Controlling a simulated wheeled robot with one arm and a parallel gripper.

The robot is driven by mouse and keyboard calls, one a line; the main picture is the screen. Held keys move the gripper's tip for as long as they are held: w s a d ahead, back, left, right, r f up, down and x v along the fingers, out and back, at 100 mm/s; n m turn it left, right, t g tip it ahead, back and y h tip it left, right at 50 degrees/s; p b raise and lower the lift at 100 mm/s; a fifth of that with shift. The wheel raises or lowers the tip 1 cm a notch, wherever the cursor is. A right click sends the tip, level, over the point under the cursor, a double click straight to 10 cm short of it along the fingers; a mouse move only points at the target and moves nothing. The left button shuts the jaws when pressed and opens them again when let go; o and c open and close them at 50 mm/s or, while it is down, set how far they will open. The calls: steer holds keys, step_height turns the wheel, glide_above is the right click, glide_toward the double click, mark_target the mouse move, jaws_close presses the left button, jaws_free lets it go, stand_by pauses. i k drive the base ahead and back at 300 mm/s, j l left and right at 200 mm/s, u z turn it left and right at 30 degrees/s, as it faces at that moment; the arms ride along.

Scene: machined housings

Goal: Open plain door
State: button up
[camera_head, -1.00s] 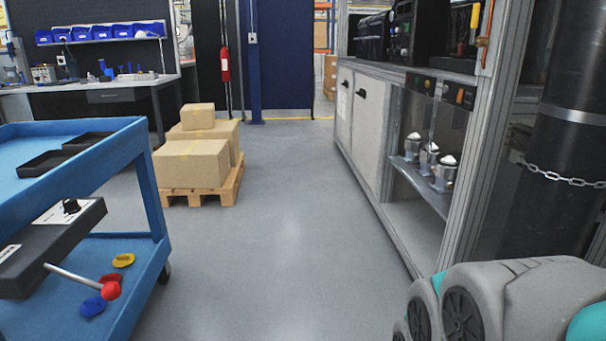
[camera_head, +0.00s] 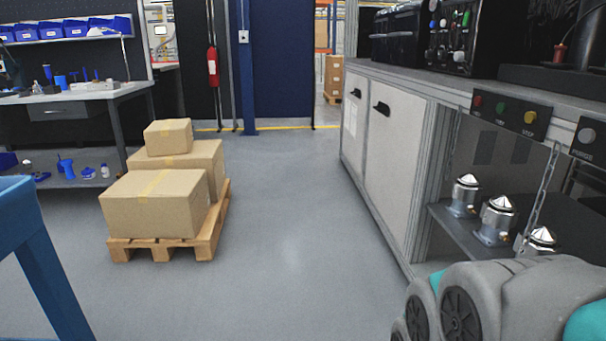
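Two pale grey doors are on the bench cabinet at the right. The nearer door (camera_head: 394,150) is plain, with a black handle (camera_head: 381,108) near its upper left. The farther door (camera_head: 353,118) has a white label sheet and a black handle near its top. Both doors look shut. I cannot tell for sure which is the plain door of the task, but the nearer one bears no label. My grey and teal arm (camera_head: 500,300) shows at the lower right, well short of the doors. My gripper is not in view.
Boxes (camera_head: 155,203) stand on a wooden pallet (camera_head: 205,240) at left. A blue cart (camera_head: 40,265) is at the lower left. Metal housings (camera_head: 497,220) sit on an open shelf beside the nearer door, with a chain hanging in front. The floor (camera_head: 285,220) between is clear.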

mark_target(396, 115)
steer(key=i, duration=2.05)
